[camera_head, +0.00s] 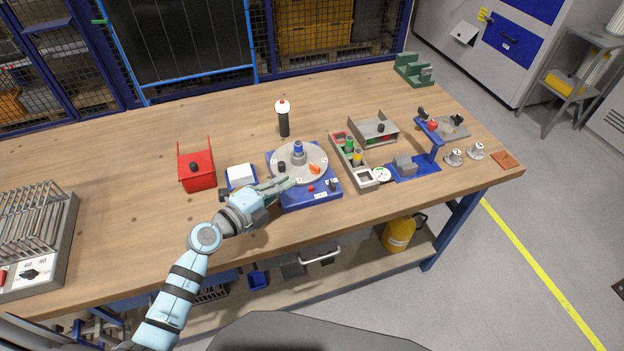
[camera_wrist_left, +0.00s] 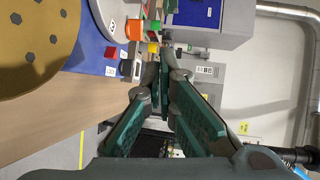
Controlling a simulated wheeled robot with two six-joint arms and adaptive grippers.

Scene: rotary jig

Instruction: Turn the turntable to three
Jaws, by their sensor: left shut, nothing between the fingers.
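The turntable is a round grey disc (camera_head: 318,153) on a blue base (camera_head: 318,199), near the middle of the table. A grey post with a blue top (camera_head: 298,148) stands on the disc, with a dark piece (camera_head: 281,167) and an orange piece (camera_head: 314,169). Small white labels sit around the disc; their numbers are too small to read. My left gripper (camera_head: 291,182) is shut and empty at the disc's front left edge; I cannot tell whether it touches. In the left wrist view its fingers (camera_wrist_left: 160,85) are together, with the disc's edge (camera_wrist_left: 103,14) upper left. My right gripper is not in view.
A blue tray with a white block (camera_head: 240,174) and a red bin (camera_head: 197,175) stand left of the turntable. A parts tray (camera_head: 352,164) and a blue stand (camera_head: 413,168) are to the right. A dark post with a white top (camera_head: 283,114) stands behind.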

